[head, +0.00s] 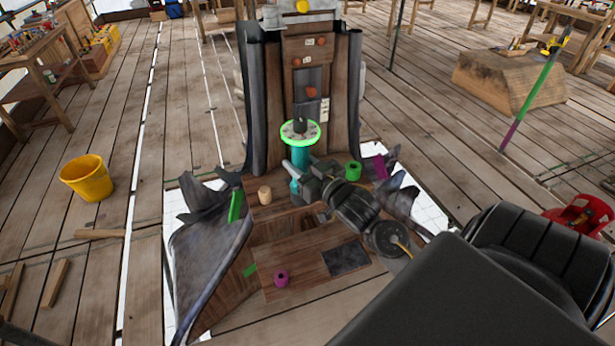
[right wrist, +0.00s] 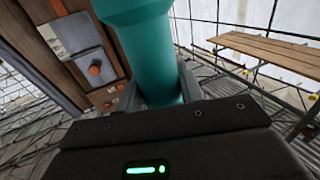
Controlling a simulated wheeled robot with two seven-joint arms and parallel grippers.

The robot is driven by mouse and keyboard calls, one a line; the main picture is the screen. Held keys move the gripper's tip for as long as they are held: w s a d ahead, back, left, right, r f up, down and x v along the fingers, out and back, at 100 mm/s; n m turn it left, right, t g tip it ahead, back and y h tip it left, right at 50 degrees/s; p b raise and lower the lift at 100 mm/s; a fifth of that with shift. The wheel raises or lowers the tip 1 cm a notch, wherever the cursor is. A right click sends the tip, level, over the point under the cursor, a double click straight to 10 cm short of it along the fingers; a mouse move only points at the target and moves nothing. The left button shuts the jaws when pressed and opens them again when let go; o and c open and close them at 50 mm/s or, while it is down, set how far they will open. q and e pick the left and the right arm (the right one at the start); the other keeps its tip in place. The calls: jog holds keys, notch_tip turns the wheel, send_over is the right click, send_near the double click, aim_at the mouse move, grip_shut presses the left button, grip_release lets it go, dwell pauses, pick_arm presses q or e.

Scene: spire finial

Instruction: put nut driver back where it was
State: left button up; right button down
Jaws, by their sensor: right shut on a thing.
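The nut driver, a teal tool (head: 301,157), stands roughly upright in front of the wooden panel, in the head view. My right gripper (head: 299,172) is shut on it. In the right wrist view its thick teal body (right wrist: 152,60) rises between the fingers. A pale disc with a glowing green rim (head: 300,133) and a dark stub on top shows right above the teal body; I cannot tell whether they touch. A bit of teal shows below the fingers.
A wooden peg (head: 265,195), a green cylinder (head: 353,170) and a magenta nut-like piece (head: 281,278) stand around the wooden base (head: 310,272). Torn dark sheeting flanks it, with white gaps in the floor. A yellow bucket (head: 87,178) stands at left.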

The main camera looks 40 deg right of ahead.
jog(key=w+d+f+p, duration=0.3)
jog(key=w+d+f, duration=0.6)
jog(key=f, duration=0.4)
jog(key=shift+w+d, duration=0.35)
jog(key=shift+d, duration=0.3)
jog(key=c, duration=0.9)
grip_release()
jog(key=shift+s, duration=0.1)
jog(key=shift+s, duration=0.1)
jog(key=s+b, duration=0.2)
jog(key=s, duration=0.9)
jog(key=shift+s, duration=0.4)
jog(key=shift+f, duration=0.15)
